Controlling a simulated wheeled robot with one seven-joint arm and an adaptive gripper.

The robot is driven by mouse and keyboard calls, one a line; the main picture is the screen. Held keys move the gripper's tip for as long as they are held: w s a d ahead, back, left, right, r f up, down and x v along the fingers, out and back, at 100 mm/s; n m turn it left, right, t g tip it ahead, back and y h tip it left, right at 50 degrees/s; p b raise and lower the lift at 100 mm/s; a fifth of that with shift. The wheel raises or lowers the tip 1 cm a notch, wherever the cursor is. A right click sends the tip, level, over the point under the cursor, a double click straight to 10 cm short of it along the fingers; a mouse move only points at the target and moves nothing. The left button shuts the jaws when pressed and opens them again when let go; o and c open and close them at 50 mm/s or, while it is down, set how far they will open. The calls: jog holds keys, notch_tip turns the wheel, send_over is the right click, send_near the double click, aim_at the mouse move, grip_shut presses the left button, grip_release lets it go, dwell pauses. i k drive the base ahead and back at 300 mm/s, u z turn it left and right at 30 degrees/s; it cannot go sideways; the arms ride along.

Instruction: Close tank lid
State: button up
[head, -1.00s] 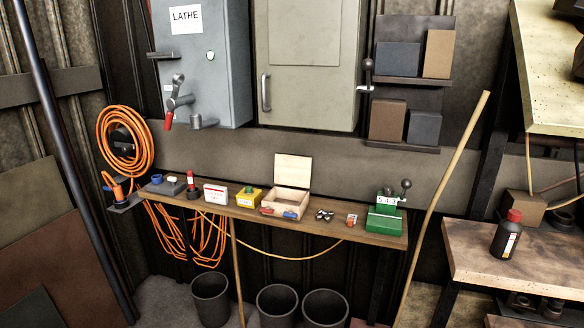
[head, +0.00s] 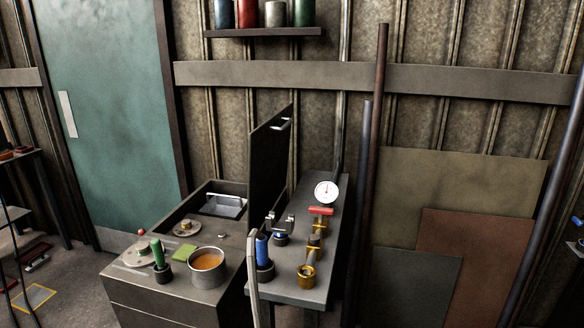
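The tank (head: 190,222) is a dark grey box with an open top at the middle left. Its lid (head: 268,160) is a dark flat panel standing about upright at the tank's right side, so the tank is open. A small light handle (head: 281,125) shows near the lid's upper right edge. Inside the opening a shiny metal basket-like part (head: 223,205) is visible.
In front of the tank are a pot of orange liquid (head: 208,268), a green-handled tool (head: 158,254) and a green pad (head: 184,251). Right of the lid, a bench (head: 335,225) carries a gauge (head: 326,192), brass fittings (head: 308,262) and a blue-handled tool (head: 262,248).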

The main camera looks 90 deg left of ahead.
aim_at(269, 144)
jog(key=u, duration=2.85)
jog(key=i, duration=0.2)
jog(key=u, duration=0.05)
